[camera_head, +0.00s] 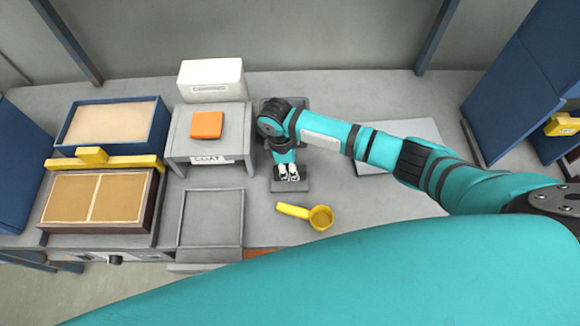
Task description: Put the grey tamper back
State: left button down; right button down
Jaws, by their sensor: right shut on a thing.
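My right gripper (289,172) points down, shut, over a small dark grey plate (305,186) near the middle of the table. The grey tamper held in it is mostly hidden by the fingers and wrist, and I cannot make out its outline. I cannot tell whether it touches the plate. My left gripper is not in view.
A yellow ladle-like tool (320,218) lies just in front of the plate. To the left stand a grey "COAT" stand (236,140) with an orange block (207,125), a shallow grey tray (212,190) and a white box (212,80). A flat grey panel (425,130) lies behind my right arm.

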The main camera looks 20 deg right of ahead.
jog(key=shift+a, duration=0.1)
jog(key=c, duration=1.2)
grip_release()
jog(key=shift+o, duration=0.2)
notch_tip(320, 180, up, 12)
jog(key=w+a+b, duration=0.1)
jog(key=shift+w+a, duration=0.15)
jog(key=shift+w, duration=0.1)
jog(key=shift+f, duration=0.2)
